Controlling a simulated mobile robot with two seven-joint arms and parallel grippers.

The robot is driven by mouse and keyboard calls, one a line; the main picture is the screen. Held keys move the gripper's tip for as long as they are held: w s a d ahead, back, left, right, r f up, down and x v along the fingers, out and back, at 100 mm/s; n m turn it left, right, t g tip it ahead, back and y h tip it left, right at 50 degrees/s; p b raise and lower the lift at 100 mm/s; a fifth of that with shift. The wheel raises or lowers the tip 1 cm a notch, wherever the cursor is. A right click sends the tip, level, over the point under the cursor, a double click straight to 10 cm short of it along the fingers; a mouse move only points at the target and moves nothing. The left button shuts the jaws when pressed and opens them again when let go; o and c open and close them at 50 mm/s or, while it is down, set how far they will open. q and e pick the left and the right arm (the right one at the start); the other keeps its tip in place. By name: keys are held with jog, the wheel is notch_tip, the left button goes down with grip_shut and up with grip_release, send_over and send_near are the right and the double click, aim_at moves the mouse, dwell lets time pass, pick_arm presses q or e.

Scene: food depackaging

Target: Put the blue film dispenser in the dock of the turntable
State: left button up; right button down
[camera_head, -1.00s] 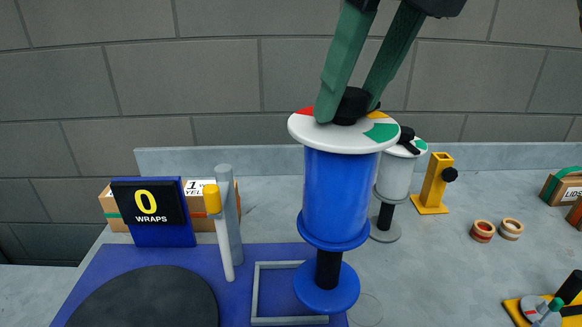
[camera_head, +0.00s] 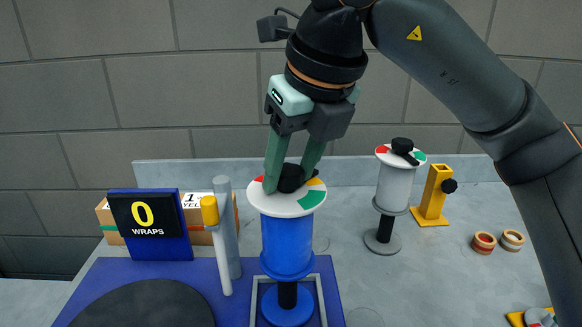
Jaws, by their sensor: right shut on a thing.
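The blue film dispenser (camera_head: 287,246) stands upright, with a blue roll, a white top disc with coloured segments, a black stem and a round blue base. My right gripper (camera_head: 291,180) is above it, its green fingers shut on the black knob on top. The dock is a grey square frame (camera_head: 255,287) on the blue turntable plate (camera_head: 110,272). The dispenser's base shows inside the frame's outline; I cannot tell whether it rests on the plate. The dark round turntable (camera_head: 145,305) is left of the dock. My left gripper is not in view.
A grey post (camera_head: 227,225) with a yellow-topped white rod (camera_head: 210,211) stands close left of the dispenser. A counter sign reading 0 wraps (camera_head: 150,225) is farther left. A grey dispenser (camera_head: 395,190) and a yellow stand (camera_head: 434,196) are at the right. Small rings (camera_head: 484,242) lie beyond.

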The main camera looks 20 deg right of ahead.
jog(key=shift+f, duration=0.15)
jog(key=shift+c, duration=1.5)
grip_release()
jog(key=shift+r, duration=0.35)
jog(key=p+v, duration=0.1)
jog(key=v, duration=1)
jog(key=shift+s+r+p, duration=0.3)
jog(key=shift+s+p, duration=0.05)
jog(key=shift+d, duration=0.15)
